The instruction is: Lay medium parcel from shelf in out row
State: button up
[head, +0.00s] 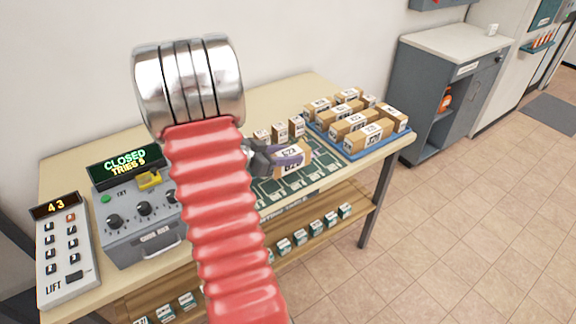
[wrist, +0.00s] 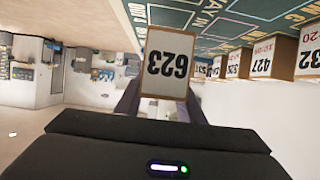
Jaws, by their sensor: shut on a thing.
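My gripper (head: 268,158) is shut on a tan parcel (head: 292,157) with a white label, over the green sorting mat (head: 327,152). In the wrist view, which shows the room upside down, the held parcel's label (wrist: 167,64) reads 623. The parcel is at or just above the mat; I cannot tell whether it touches. The mat has pale outlined slots, and it also shows in the wrist view (wrist: 205,18). Several small labelled parcels (head: 280,131) stand in a row at the mat's back edge; one in the wrist view (wrist: 262,60) reads 427.
A blue tray (head: 384,144) with several larger parcels stands at the table's right end. A grey control box (head: 150,235) reading CLOSED and a lift keypad (head: 66,250) stand at the left. A lower wooden shelf (head: 345,222) carries several small parcels. Floor at right is clear.

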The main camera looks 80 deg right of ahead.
jog(key=shift+f, duration=0.15)
jog(key=shift+f, duration=1.85)
jog(key=shift+f, duration=0.1)
jog(key=o, duration=1.2)
jog(key=shift+v, duration=3.75)
